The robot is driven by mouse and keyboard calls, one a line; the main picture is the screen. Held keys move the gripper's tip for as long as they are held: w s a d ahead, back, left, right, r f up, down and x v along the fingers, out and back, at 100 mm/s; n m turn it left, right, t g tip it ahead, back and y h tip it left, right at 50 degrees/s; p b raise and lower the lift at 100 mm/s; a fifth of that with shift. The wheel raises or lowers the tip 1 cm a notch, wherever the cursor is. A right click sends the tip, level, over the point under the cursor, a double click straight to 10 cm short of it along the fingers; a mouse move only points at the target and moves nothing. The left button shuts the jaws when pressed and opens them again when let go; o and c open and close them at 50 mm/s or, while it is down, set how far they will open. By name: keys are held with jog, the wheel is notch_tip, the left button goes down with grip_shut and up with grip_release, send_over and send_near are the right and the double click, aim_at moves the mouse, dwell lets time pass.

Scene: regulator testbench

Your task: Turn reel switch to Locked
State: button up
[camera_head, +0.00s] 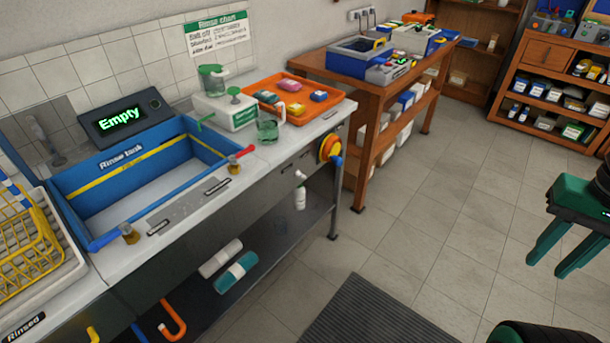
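A round yellow and orange reel (330,148) is mounted at the right end of the counter front, with a blue part at its lower right. A separate switch on it, and its setting, are too small to make out. My gripper (556,256) is at the right edge of the head view, green with two fingers pointing down and left. The fingers are apart with nothing between them. It is well to the right of the reel, with open floor showing between them.
The counter holds a blue rinse tank (80,205), a display (122,118) reading "Empty", an orange tray (325,101) and a jug (267,130). A wooden bench (372,90) stands behind. A dark mat (378,312) lies on the otherwise clear floor.

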aim_at(303, 176)
jog(key=w+a+f+n+t+y, duration=0.15)
jog(key=w+a+f+n, duration=0.25)
jog(key=w+a+n, duration=0.45)
jog(key=w+a+f+n+t+y, duration=0.15)
jog(key=w+a+f+n, duration=0.35)
jog(key=w, duration=0.7)
jog(key=w+a+f+n+t+y, duration=0.2)
jog(key=w+a+f+n+y, duration=0.25)
jog(key=a, duration=0.65)
jog(key=w+a+f+n+t+y, duration=0.1)
jog(key=w+a+n+t+y, duration=0.2)
jog(key=w+a+n, duration=0.65)
jog(key=shift+w+a+f+m+t+h, duration=0.35)
jog(key=shift+w+a+f+m+t, duration=0.4)
jog(key=shift+w+a+f, duration=0.95)
jog(key=shift+w+a+f+m+t+h, duration=0.35)
jog(key=shift+w+a+f+m+t, duration=0.35)
jog(key=shift+w+a+f, duration=0.95)
jog(key=shift+w+a+f+m+t+h, duration=0.35)
jog(key=shift+w+a+f+m+t, duration=0.4)
jog(key=shift+w+a+f, duration=0.9)
